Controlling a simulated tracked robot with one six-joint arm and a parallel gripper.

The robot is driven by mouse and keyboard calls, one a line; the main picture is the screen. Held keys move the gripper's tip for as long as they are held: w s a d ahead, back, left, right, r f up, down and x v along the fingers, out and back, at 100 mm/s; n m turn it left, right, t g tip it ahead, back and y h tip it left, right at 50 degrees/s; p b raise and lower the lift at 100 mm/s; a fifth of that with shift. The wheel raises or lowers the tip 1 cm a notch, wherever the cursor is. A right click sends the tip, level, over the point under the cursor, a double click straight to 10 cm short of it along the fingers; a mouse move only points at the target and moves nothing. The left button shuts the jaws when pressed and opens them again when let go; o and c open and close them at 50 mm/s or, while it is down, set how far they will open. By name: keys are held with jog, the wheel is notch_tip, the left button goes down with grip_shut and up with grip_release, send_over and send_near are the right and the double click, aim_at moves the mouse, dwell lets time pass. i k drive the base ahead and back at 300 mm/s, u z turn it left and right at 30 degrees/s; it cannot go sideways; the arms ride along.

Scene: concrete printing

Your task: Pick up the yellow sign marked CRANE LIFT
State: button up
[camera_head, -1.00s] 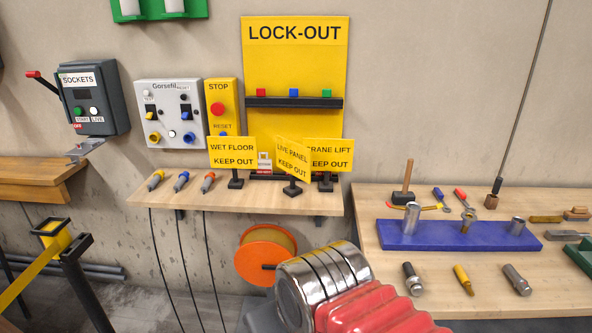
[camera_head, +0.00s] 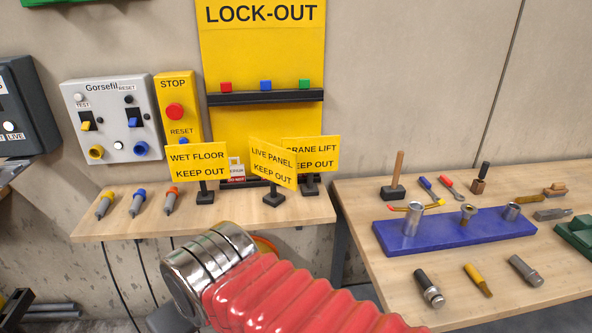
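The yellow CRANE LIFT sign (camera_head: 318,151) stands upright on a small black base (camera_head: 310,188) at the right end of the wooden shelf. The yellow LIVE PANEL sign (camera_head: 273,163) stands in front of it and covers its left edge. The yellow WET FLOOR sign (camera_head: 197,162) stands further left. My arm, with a red ribbed sleeve and a shiny metal part, shows low in front of the shelf. My gripper's fingers are not in view.
The wooden shelf (camera_head: 145,216) also bears several coloured plugs at its left. The yellow LOCK-OUT board (camera_head: 262,55) is behind the signs. A workbench (camera_head: 358,203) at right holds a blue block (camera_head: 455,236) and tools. A gap separates shelf and bench.

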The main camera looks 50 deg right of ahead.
aim_at(316, 154)
jog(key=z, duration=0.35)
jog(key=i, duration=0.85)
jog(key=z, duration=0.45)
